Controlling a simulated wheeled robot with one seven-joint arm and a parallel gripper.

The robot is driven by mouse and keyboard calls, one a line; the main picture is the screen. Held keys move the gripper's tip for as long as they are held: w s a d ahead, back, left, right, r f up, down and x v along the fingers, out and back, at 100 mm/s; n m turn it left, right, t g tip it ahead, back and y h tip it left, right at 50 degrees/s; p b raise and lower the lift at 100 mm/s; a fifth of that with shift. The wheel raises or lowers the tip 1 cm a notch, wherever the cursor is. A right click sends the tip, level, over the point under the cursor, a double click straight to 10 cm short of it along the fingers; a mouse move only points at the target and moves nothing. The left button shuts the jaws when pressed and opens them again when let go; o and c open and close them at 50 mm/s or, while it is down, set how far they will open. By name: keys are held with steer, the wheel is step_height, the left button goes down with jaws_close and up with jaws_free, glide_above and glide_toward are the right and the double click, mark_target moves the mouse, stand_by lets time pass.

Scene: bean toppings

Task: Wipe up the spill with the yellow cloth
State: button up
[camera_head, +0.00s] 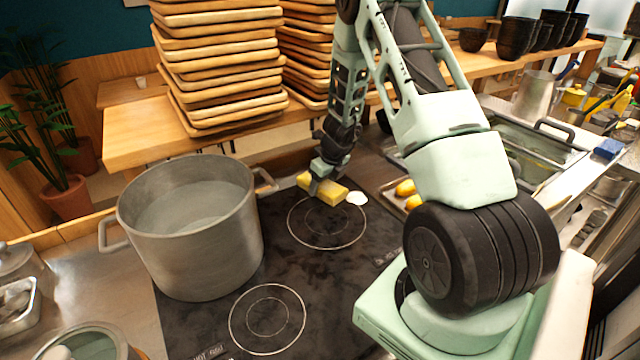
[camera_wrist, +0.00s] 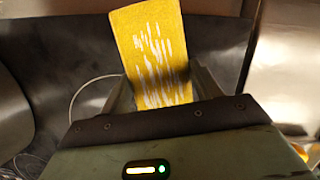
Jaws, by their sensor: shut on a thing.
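The yellow cloth (camera_head: 326,190) is a flat, stiff-looking rectangle over the far ring of the black cooktop. My gripper (camera_head: 318,184) is shut on it from above. In the wrist view the cloth (camera_wrist: 152,55) stands out beyond the fingers of my gripper (camera_wrist: 158,92), with white streaks on its face. A small white patch (camera_head: 357,198), which looks like the spill, lies on the cooktop just right of the cloth. I cannot tell whether the cloth touches the cooktop or the white patch.
A large metal pot (camera_head: 190,235) stands on the cooktop left of my gripper. A tray with yellow items (camera_head: 405,188) lies to the right. Stacked wooden trays (camera_head: 220,75) stand on the shelf behind. The cooktop's front part (camera_head: 330,290) is clear.

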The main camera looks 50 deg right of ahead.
steer(key=shift+a, duration=0.15)
steer(key=shift+w+a, duration=0.25)
steer(key=shift+a, duration=0.7)
steer(key=shift+w+a, duration=0.2)
steer(key=shift+a, duration=0.7)
step_height(320, 180, up, 8)
steer(key=p, duration=0.7)
steer(key=shift+p, duration=0.3)
steer(key=shift+d, duration=0.1)
